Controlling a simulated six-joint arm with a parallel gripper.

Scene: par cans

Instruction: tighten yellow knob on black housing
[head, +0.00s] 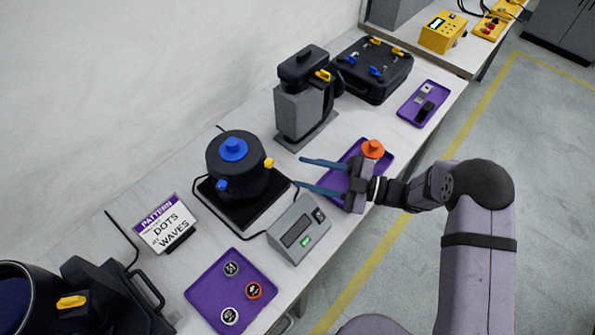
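A round black housing (235,183) stands on a black base near the middle of the bench, with a large blue knob on top and a smaller blue knob at its lower left. A yellow knob (268,163) sticks out of its right side. My gripper (300,173) is to the right of that knob, its two blue fingers spread and pointing left toward it. A gap shows between fingertips and knob, and nothing is between the fingers. Other yellow knobs show on a black-topped grey unit (323,75) behind and on a black fixture (72,302) at the lower left.
A purple tray (330,186) with an orange knob (373,149) lies under my gripper. A grey display box (299,230) stands in front of the housing. A sign (164,224) is to its left. Another purple tray (205,298) holds round discs. A black case (373,70) stands behind.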

